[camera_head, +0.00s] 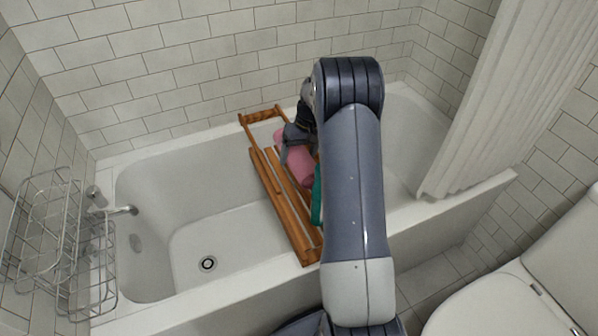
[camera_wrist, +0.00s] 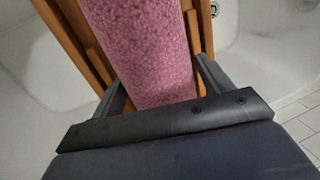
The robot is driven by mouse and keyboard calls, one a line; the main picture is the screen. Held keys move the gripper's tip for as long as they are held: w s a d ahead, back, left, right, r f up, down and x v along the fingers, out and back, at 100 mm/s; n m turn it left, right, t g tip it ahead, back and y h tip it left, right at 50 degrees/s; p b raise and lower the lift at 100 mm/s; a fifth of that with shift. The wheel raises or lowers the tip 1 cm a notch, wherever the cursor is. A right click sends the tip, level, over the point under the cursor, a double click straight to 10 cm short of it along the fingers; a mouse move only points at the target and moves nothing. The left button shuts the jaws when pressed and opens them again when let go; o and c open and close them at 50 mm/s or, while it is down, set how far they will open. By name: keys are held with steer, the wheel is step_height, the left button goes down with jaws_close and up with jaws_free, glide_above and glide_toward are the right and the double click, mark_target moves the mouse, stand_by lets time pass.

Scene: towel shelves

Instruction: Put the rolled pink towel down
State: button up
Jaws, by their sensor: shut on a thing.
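The rolled pink towel (camera_head: 298,160) is at the wooden bath rack (camera_head: 278,205) that lies across the tub. In the wrist view the pink towel (camera_wrist: 145,50) runs away from my gripper between its fingers, over the slats of the wooden rack (camera_wrist: 70,45). My gripper (camera_head: 291,150) is shut on the towel near the rack's middle. I cannot tell whether the towel touches the slats. A green thing (camera_head: 316,195), perhaps another towel, shows beside the pink one on the rack, mostly hidden behind my arm.
The white bathtub (camera_head: 150,290) surrounds the rack, with a faucet (camera_head: 122,210) at its left end. A wire basket (camera_head: 62,240) hangs at the left wall. A white curtain (camera_head: 510,100) and a toilet (camera_head: 500,305) are on the right. The tub's left part is empty.

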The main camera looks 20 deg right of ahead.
steer(key=shift+d+b+x, duration=0.1)
steer(key=shift+d+x, duration=0.1)
steer(key=shift+x, duration=0.55)
steer(key=shift+d+b+x, duration=0.1)
steer(key=shift+d+x, duration=0.05)
steer(key=shift+x, duration=0.6)
steer(key=shift+d+b+x, duration=0.1)
steer(key=shift+d+x, duration=0.1)
steer(key=shift+x, duration=0.6)
steer(key=shift+f, duration=0.1)
steer(key=shift+f, duration=0.15)
steer(key=o, duration=1.2)
steer(key=p+v, duration=0.2)
steer(key=v, duration=1)
